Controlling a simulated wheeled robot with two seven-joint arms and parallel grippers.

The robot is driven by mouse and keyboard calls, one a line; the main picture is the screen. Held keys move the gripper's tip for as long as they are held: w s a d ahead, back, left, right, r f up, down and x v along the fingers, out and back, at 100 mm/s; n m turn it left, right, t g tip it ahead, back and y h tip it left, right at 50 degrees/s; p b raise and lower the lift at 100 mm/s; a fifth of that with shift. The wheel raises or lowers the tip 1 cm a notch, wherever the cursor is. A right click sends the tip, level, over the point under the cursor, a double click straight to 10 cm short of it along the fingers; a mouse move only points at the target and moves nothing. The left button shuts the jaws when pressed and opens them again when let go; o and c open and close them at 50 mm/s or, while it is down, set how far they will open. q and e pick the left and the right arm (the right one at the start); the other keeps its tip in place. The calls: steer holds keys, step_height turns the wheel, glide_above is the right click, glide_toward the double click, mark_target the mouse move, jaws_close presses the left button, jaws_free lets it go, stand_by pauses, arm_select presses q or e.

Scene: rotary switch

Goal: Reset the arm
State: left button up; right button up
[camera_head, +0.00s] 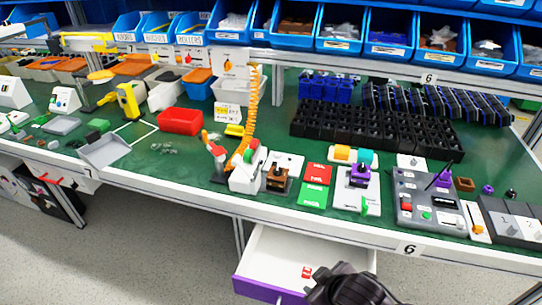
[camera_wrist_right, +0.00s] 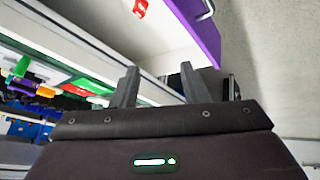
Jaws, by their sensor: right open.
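My right gripper (camera_head: 322,280) is at the bottom of the head view, in front of the workbench and over the open drawer's right part. In the right wrist view its two fingers (camera_wrist_right: 158,84) stand apart with nothing between them. My left gripper is not in the head view. On the bench (camera_head: 330,217) stand a white plate with a purple knob-like part (camera_head: 360,176) and a grey control box (camera_head: 430,203) with buttons and a purple part on top. Both are apart from my gripper. I cannot tell which one is the rotary switch.
An open white drawer (camera_head: 275,262) with a purple front juts out below the bench edge and holds a small red item (camera_head: 307,272). Red and green cards (camera_head: 315,195), a red bin (camera_head: 181,121) and black racks (camera_head: 370,130) crowd the bench. Floor at lower left is clear.

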steer(key=s+d+r+m+g+h, duration=0.2)
steer(key=s+d+r+m+g, duration=0.1)
steer(key=s+d+m, duration=0.5)
step_height(320, 180, down, 29)
steer(key=s+n+g, duration=0.1)
steer(key=s+n, duration=0.1)
steer(key=s, duration=0.1)
steer(key=s+d+f, duration=0.2)
steer(key=s+f, duration=0.7)
steer(key=s+d+f+g, duration=0.1)
steer(key=s+d+f, duration=0.1)
steer(key=s+f, duration=0.8)
steer(key=shift+s+g, duration=0.3)
